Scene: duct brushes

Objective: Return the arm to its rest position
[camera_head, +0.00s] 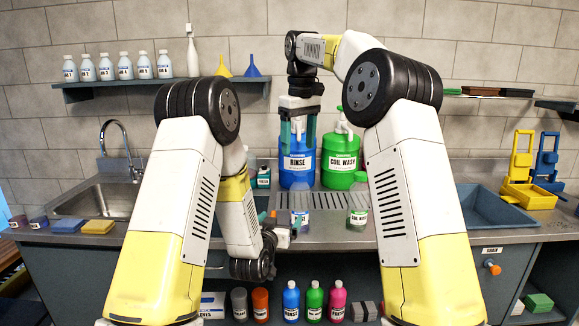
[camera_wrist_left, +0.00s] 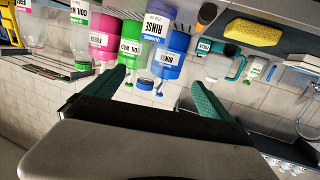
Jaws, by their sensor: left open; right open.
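My left gripper (camera_head: 279,220) is low in front of the counter edge in the head view, partly hidden by its own arm. In the left wrist view its teal fingers (camera_wrist_left: 160,88) are spread apart with nothing between them. My right gripper (camera_head: 298,128) is raised, pointing down with fingers apart, in front of or above the blue RINSE jug (camera_head: 297,172). I cannot tell whether it touches the jug. The green COIL WASH jug (camera_head: 339,164) stands beside the blue one.
Small labelled jars, RINSE (camera_head: 300,218) and COIL WASH (camera_head: 358,217), stand near the counter's front. A sink (camera_head: 100,200) lies left, a blue tray (camera_head: 495,208) right. A wall shelf (camera_head: 160,82) holds several white bottles. Coloured bottles (camera_head: 314,300) stand below the counter.

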